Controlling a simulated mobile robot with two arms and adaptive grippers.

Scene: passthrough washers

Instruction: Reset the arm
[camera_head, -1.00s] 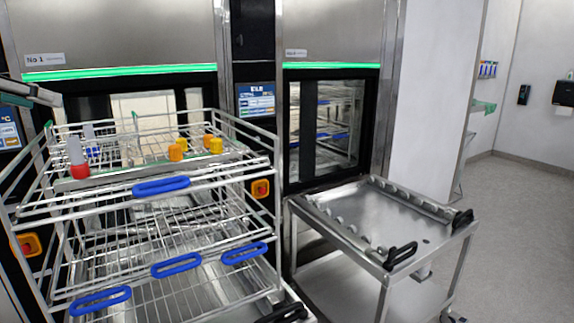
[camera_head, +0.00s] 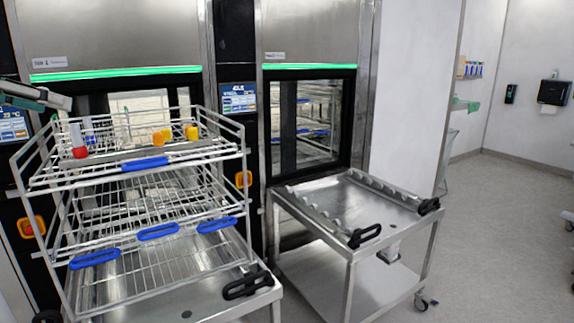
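My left arm comes in at the left edge of the head view. Its gripper (camera_head: 38,96) is in front of the left washer, up and left of the wire rack. Only a small part shows, seen from the side, so I cannot tell if its fingers are open or shut. Nothing shows hanging from it. My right gripper is out of view.
A multi-level wire rack (camera_head: 236,173) with blue handles sits on a steel cart (camera_head: 185,300). Several yellow-orange items (camera_head: 166,134) are on its top level. An empty steel cart (camera_head: 345,205) stands before the right washer (camera_head: 310,130). Open floor (camera_head: 500,215) lies to the right.

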